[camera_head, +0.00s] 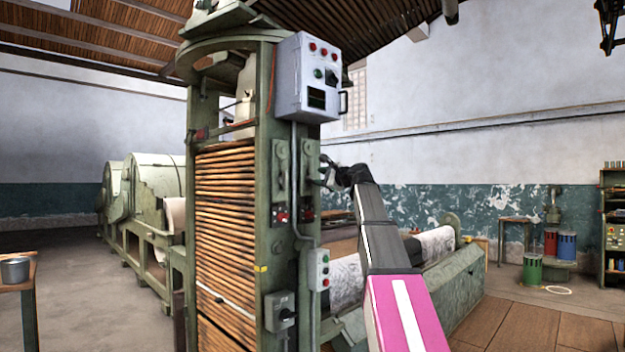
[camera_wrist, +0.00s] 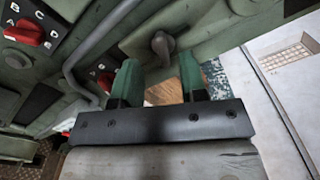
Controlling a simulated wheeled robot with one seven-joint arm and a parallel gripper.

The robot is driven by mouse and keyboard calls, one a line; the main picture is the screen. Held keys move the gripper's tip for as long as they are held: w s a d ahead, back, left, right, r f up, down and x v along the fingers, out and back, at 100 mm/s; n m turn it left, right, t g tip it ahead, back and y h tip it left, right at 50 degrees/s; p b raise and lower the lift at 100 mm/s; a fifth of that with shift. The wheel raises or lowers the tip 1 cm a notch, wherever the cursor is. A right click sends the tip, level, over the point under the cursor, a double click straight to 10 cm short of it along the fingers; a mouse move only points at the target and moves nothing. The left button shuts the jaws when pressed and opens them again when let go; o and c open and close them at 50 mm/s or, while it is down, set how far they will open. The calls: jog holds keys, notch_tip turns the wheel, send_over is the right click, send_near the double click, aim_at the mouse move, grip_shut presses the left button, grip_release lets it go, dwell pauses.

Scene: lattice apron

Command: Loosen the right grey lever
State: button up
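Two grey levers sit on upright plates on the green machine post in the head view, a left one (camera_head: 280,152) and a right one (camera_head: 307,150). In the wrist view a grey lever (camera_wrist: 161,45) with a rounded end stands out from the green panel, beyond the fingers and roughly between them in the picture. I cannot tell for certain which of the two it is. My gripper (camera_head: 328,178) is just right of the right plate. Its two green fingers (camera_wrist: 158,82) are apart with nothing between them, and no contact with the lever shows.
Red selector knobs (camera_wrist: 30,32) with letters and a bent grey conduit (camera_wrist: 82,55) lie close by on the panel. A grey control box (camera_head: 308,78) is above my gripper. A small button box (camera_head: 319,269) is below.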

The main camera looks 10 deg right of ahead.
jog(key=v, duration=0.5)
dwell(0.3)
jog(key=s+a+f+n+g+h, duration=0.1)
jog(key=a+f+n+g+h, duration=0.15)
jog(key=f, duration=1.95)
jog(key=s+a+f+n+g+h, duration=0.2)
jog(key=f+n+g, duration=0.2)
jog(key=f, duration=1.8)
jog(key=s+f+n+g+h, duration=0.2)
jog(key=s+f+n, duration=0.1)
jog(key=s+f, duration=0.5)
jog(key=s+f+n+g+h, duration=0.2)
jog(key=s+f, duration=0.6)
jog(key=f, duration=0.6)
jog(key=s+f+n+g+h, duration=0.2)
jog(key=s+f+n+g, duration=0.2)
jog(key=s+f, duration=0.4)
notch_tip(320, 180, down, 3)
jog(key=shift+f, duration=0.1)
jog(key=shift+s+n, duration=0.1)
jog(key=shift+n, duration=0.15)
